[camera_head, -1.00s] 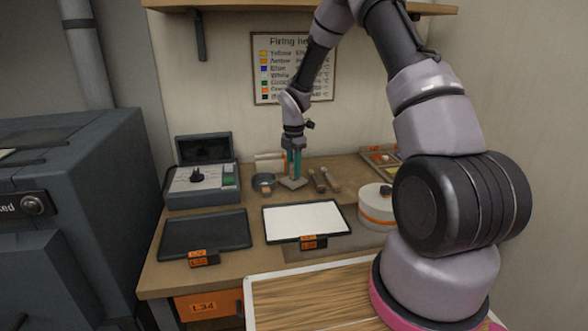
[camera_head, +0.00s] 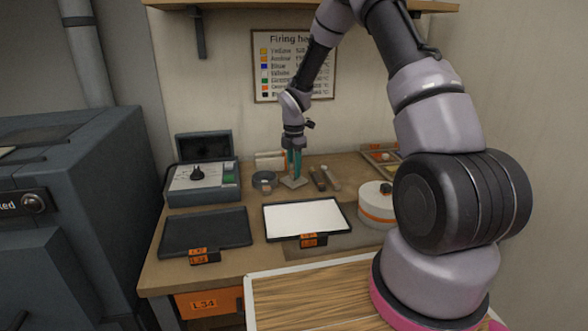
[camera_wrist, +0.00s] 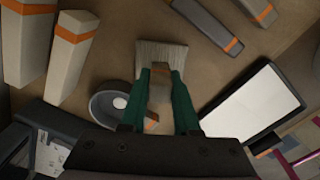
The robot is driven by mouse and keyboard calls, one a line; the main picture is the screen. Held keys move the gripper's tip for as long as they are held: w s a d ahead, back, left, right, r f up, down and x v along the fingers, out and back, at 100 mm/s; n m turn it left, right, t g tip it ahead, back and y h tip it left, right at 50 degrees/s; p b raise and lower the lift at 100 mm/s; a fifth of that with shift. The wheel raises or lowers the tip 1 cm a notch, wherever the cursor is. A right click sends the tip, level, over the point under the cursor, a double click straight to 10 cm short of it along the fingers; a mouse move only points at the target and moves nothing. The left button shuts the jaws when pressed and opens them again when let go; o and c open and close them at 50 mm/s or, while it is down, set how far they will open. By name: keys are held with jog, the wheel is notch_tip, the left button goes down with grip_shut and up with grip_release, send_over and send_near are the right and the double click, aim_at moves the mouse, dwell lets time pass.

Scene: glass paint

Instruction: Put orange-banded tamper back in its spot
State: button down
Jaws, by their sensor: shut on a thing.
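Below the handle is a broad pale base with streaks (camera_wrist: 162,54). This looks like the orange-banded tamper, though its streaked base also resembles a brush. In the head view my gripper (camera_head: 294,165) points down over the back of the workbench, and the pale square base (camera_head: 293,182) shows under the fingertips. I cannot tell whether it touches the bench. The fingers hide part of the handle.
A dark round dish (camera_wrist: 112,104) is close beside my fingers. Two orange-banded upright blocks (camera_wrist: 74,45) and two lying banded tools (camera_wrist: 208,25) are nearby. A white-topped tray (camera_head: 306,219), a dark tray (camera_head: 205,234), an open device (camera_head: 203,184) and a round banded pot (camera_head: 376,204) occupy the bench.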

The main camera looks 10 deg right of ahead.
jog(key=shift+f, duration=0.3)
dwell(0.4)
jog(key=c, duration=0.6)
grip_release()
jog(key=shift+o, duration=0.2)
notch_tip(320, 180, up, 11)
jog(key=shift+f, duration=0.2)
jog(key=s+d+r+m+t, duration=0.2)
jog(key=s+r+m, duration=0.4)
jog(key=r, duration=0.3)
jog(key=s+d+r+m+t, duration=0.1)
jog(key=s+d+r+m, duration=0.1)
jog(key=s+r+m, duration=0.6)
jog(key=s+d+r+m+t+y, duration=0.1)
jog(key=s+r+m+t, duration=0.1)
jog(key=s+r+m, duration=0.2)
jog(key=s+r+m+t+y, duration=0.1)
jog(key=s+r+m+t, duration=0.1)
jog(key=s+r+m, duration=0.3)
jog(key=s+m, duration=0.4)
jog(key=s, duration=0.4)
jog(key=shift+d+r+m, duration=0.25)
jog(key=shift+d+m, duration=0.15)
